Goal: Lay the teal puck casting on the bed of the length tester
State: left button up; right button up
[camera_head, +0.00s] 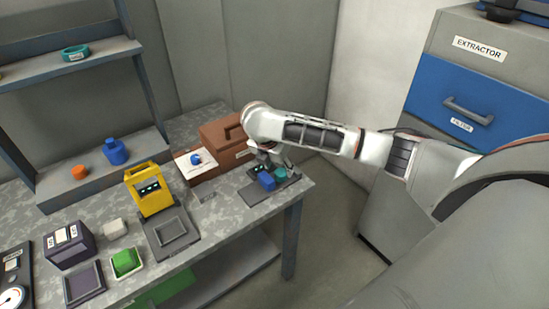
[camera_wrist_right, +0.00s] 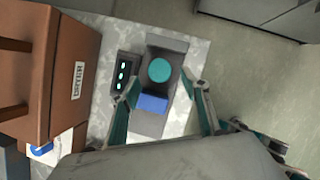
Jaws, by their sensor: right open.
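The teal puck casting (camera_wrist_right: 159,70) lies on the grey bed of the length tester (camera_wrist_right: 168,43), next to a blue block (camera_wrist_right: 152,103). In the head view the puck (camera_head: 281,172) shows small at the right end of the bench, beside the blue block (camera_head: 267,181) on the tester (camera_head: 256,197). My right gripper (camera_wrist_right: 158,86) is open above the tester, its fingers spread to either side of the puck and block. It appears apart from the puck. In the head view the right gripper (camera_head: 270,163) partly hides the tester. My left gripper is out of view.
A brown dryer box (camera_wrist_right: 75,45) stands close beside the tester. A yellow device (camera_head: 149,190) and a green block (camera_head: 126,262) stand further left on the bench. A shelf (camera_head: 100,165) holds blue and orange pieces. The bench's right edge is close to the tester.

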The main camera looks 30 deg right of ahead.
jog(key=v, duration=0.8)
jog(key=shift+r, duration=0.1)
jog(key=s+a+f+y, duration=0.1)
jog(key=a+f, duration=0.1)
jog(key=a, duration=0.1)
jog(key=s+a+f+m+t+y, duration=0.1)
jog(key=s+a+f, duration=0.1)
jog(key=a+f, duration=0.1)
jog(key=s+a+f+m+y, duration=0.1)
jog(key=s+a+f, duration=0.1)
jog(key=a, duration=0.3)
jog(key=shift+a+f, duration=0.25)
jog(key=shift+f, duration=0.25)
jog(key=s+a+f+m+t+y, duration=0.2)
jog(key=s+a+f+m, duration=0.1)
jog(key=s+m, duration=0.2)
jog(key=s+d+m+t+h, duration=0.2)
jog(key=s+d+m+h, duration=0.3)
jog(key=s+d+m, duration=0.8)
jog(key=a+f+t+y, duration=0.3)
jog(key=a+f+y, duration=0.3)
jog(key=f, duration=0.9)
jog(key=a, duration=0.3)
jog(key=shift+s+a+f, duration=0.2)
jog(key=shift+a+f, duration=0.05)
jog(key=shift+f, duration=0.15)
